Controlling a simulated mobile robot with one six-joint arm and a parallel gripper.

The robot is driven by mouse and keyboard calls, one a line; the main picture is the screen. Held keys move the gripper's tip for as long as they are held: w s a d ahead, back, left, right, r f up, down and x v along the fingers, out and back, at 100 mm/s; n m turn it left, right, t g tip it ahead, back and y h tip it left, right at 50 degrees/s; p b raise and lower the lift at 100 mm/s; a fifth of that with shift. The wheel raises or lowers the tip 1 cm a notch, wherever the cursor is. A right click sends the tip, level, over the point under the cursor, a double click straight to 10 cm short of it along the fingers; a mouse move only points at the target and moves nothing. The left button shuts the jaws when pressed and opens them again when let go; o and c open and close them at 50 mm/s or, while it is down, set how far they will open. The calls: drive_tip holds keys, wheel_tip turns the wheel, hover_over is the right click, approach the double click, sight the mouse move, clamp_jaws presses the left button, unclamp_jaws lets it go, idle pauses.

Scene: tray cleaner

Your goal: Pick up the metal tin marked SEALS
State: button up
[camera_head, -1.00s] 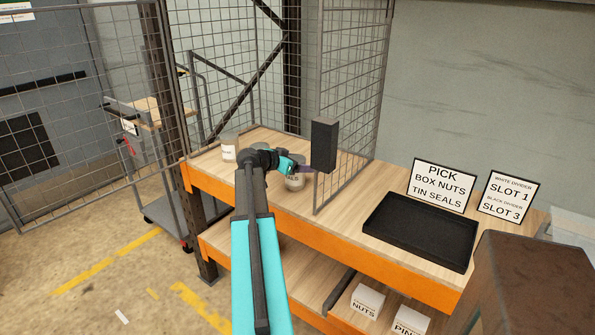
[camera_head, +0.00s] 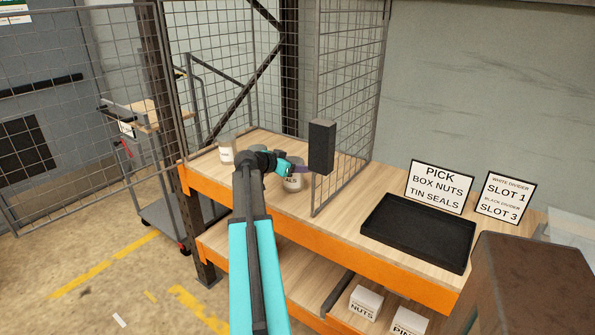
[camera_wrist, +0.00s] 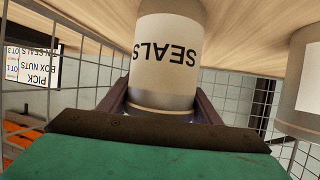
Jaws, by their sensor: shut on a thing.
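The metal tin marked SEALS (camera_head: 292,184) is at the shelf's left part, beside the mesh divider, partly hidden by my gripper (camera_head: 298,169). In the wrist view the same tin (camera_wrist: 165,55) appears upside down, with its SEALS label facing the camera and its metal rim near my palm. My gripper (camera_wrist: 160,98) is shut on the tin, with one dark purple finger on each side. The tin's base end is at the top edge of the wrist view against the wood, so I cannot tell whether it touches the shelf.
Another pale tin (camera_head: 226,151) stands to the left on the shelf. The mesh divider (camera_head: 345,155) and a dark upright block (camera_head: 321,147) are just right of my gripper. A black tray (camera_head: 417,234) lies further right, before a PICK sign (camera_head: 440,186). NUTS box (camera_head: 365,302) sits below.

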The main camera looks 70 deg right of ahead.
drive_tip(key=shift+r, duration=0.1)
drive_tip(key=shift+r+b, duration=0.4)
drive_tip(key=shift+r, duration=1.35)
drive_tip(key=w+a+r+b, duration=0.1)
drive_tip(key=w+a, duration=0.3)
drive_tip(key=a, duration=1.1)
drive_tip(key=shift+w+a+r+b, duration=0.15)
drive_tip(key=shift+a+r+b, duration=0.05)
drive_tip(key=shift+b, duration=0.45)
